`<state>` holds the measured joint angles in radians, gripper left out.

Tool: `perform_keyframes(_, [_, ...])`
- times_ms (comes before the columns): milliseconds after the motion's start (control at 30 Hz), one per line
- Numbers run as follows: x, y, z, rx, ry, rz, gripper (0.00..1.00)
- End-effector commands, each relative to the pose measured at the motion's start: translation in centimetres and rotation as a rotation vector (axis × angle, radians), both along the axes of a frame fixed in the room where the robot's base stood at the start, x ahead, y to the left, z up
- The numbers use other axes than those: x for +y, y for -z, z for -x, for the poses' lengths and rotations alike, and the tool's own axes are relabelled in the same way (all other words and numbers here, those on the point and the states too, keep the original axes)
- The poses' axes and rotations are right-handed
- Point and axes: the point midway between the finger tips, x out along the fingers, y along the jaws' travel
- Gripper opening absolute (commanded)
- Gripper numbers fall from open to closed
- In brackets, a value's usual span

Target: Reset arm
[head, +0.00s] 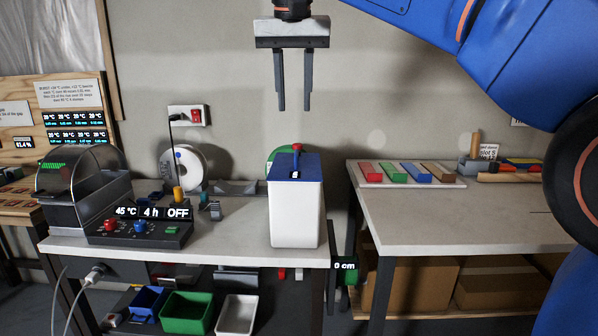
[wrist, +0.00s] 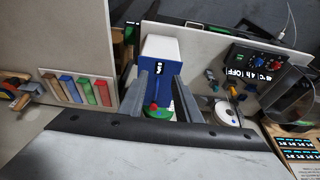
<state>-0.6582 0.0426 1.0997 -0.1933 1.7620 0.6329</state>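My gripper (head: 294,107) hangs in the air, fingers pointing down, above the white box with a blue lid (head: 295,215) on the left table. The fingers are apart with nothing between them. In the wrist view, my gripper's fingers (wrist: 168,98) frame the same box (wrist: 162,50), whose blue top shows a small dark display. A red knob sits on the top of the box in the head view. My blue arm reaches in from the upper right.
A control panel (head: 140,226) reading 45 °C, 4 h and OFF stands beside a clear-domed machine (head: 75,185). A white spool (head: 184,167) stands behind. Coloured blocks lie on a white board (head: 405,183) on the right table (head: 450,215). The air around my gripper is clear.

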Motion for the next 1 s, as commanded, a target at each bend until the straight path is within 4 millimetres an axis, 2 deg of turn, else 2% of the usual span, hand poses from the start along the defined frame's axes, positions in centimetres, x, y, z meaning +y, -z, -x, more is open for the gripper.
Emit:
perform_keyframes(367, [-3.0, 1.5, 0.4, -0.003, -0.009, 0.0, 0.3])
perform_keyframes(667, [-7.5, 4.2, 1.6, -0.01, -0.021, -0.001, 0.3])
perform_keyframes(867, [-12.6, 8.1, 3.7, -0.018, -0.033, -0.004, 0.3])
perform_keyframes(1000, [-16.6, 12.0, 6.1, -0.028, -0.041, -0.005, 0.3])
